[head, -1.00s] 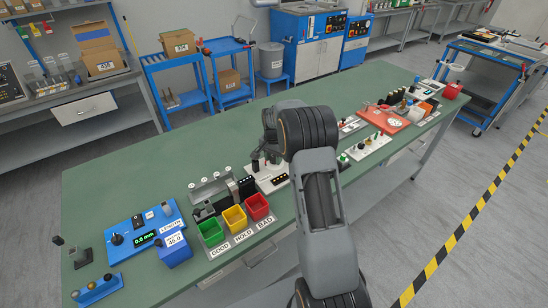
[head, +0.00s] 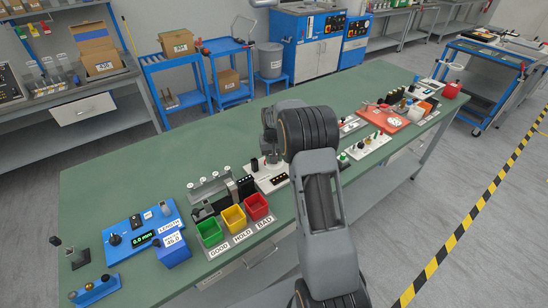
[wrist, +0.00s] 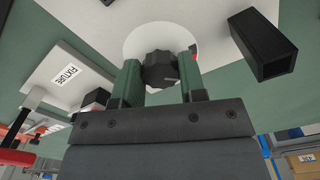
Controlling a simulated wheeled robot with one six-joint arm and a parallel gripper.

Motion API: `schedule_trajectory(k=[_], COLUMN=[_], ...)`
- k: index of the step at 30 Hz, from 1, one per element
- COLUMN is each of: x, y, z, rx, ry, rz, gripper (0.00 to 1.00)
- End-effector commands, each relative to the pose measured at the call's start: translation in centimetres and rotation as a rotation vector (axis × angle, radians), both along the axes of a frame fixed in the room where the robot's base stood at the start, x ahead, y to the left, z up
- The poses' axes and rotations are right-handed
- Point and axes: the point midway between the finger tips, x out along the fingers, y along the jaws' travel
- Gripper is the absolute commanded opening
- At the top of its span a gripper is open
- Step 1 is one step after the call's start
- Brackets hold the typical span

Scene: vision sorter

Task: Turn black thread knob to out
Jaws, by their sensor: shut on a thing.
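The black thread knob (wrist: 161,71) shows in the wrist view, with a ridged edge, in front of a pale round plate (wrist: 140,42). A small red mark is at the plate's right edge. My gripper (wrist: 161,78) has one finger on each side of the knob and is shut on it. I cannot read which setting the knob is at. In the head view my arm covers most of the gripper and the knob cannot be made out.
In the wrist view, a black square tube (wrist: 263,45) is close on the right, and a white FIXTURE plate (wrist: 72,75) is on the left. In the head view, green (head: 209,231), yellow (head: 233,217) and red (head: 255,206) bins stand left of my arm. The green bench top (head: 120,190) has free room behind them.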

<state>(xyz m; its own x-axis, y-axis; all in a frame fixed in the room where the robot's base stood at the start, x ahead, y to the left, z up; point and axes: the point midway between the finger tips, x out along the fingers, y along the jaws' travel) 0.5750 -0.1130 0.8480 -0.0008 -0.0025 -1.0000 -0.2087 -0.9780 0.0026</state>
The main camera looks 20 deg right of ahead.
Motion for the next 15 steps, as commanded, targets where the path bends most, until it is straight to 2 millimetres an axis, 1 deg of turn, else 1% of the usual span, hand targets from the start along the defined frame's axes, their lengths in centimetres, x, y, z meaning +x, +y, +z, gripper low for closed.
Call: schedule_trajectory(k=[6,15], x=[0.08,0.09], y=[-0.10,-0.17], z=[0.09,0.11], rx=[-0.001,-0.002], ry=[-0.004,-0.004], rz=[0.200,0.439], gripper=[0.14,0.14])
